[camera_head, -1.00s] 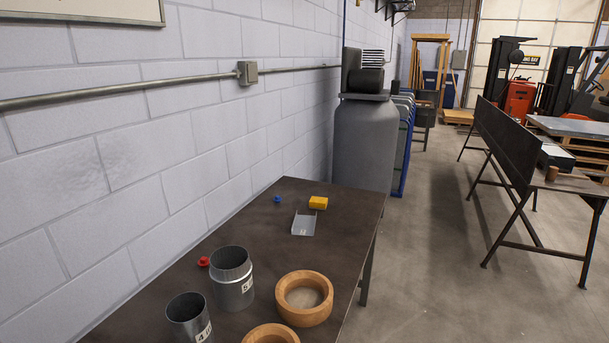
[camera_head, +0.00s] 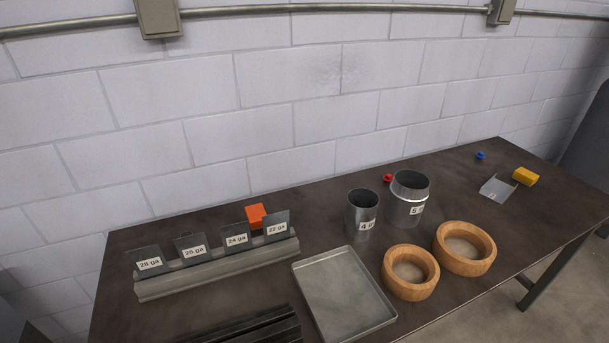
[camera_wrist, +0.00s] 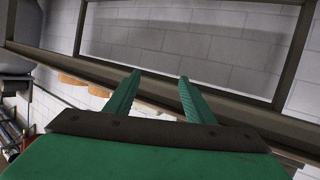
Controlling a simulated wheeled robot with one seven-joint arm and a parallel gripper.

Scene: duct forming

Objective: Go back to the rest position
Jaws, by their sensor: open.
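My gripper (camera_wrist: 157,85) shows in the wrist view as two green fingers standing apart with nothing between them. Beyond the fingers are a dark metal frame (camera_wrist: 180,80) and the block wall. My gripper and arm do not show in the head view. The dark workbench (camera_head: 265,275) stands against the wall in the head view, and no object on it is being held.
Floor is clear at lower right.

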